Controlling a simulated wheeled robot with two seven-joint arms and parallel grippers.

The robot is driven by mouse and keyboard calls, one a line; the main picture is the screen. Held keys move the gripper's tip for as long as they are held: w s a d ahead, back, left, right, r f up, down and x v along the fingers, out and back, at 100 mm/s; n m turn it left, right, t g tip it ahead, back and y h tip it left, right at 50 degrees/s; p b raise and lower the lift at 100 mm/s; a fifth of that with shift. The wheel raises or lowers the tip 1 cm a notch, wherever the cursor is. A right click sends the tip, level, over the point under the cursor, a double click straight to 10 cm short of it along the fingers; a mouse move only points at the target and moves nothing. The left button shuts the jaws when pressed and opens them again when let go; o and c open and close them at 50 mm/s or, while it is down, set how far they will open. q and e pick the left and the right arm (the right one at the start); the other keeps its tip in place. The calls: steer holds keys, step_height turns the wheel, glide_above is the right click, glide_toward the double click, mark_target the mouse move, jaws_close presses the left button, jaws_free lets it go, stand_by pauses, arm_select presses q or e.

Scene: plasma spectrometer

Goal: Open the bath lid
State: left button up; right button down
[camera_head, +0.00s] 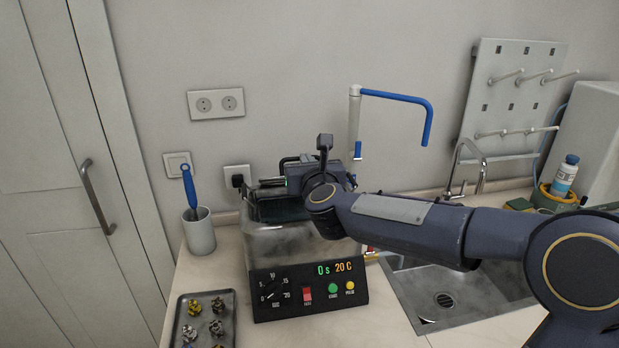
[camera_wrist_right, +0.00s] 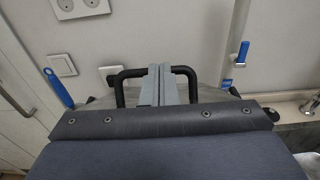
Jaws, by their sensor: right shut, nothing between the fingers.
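The bath (camera_head: 258,262) is a metal box with a black front panel (camera_head: 310,290) reading 0 s and 20 C. It stands on the counter left of the sink. My right arm and hand reach over its top and hide much of the lid, so I cannot tell how far it is raised. The lid's black bar handle (camera_wrist_right: 130,72) shows in the right wrist view. My right gripper (camera_wrist_right: 162,70) is shut and empty, its grey fingertips at the middle of the handle bar. Whether they touch it is unclear. In the head view the right gripper (camera_head: 270,183) is partly hidden. My left gripper is not in view.
A cup (camera_head: 199,232) with a blue-handled brush stands left of the bath. A tray (camera_head: 179,318) of small metal parts lies at front left. The sink (camera_head: 450,300) is on the right, below a drying rack (camera_head: 515,85). The wall is close behind the bath.

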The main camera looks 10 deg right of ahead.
steer(key=w+r+p, duration=0.2)
steer(key=w+r, duration=0.3)
steer(key=w, duration=0.2)
steer(key=shift+r, duration=0.15)
steer(key=shift+s, duration=0.1)
stand_by(1.0)
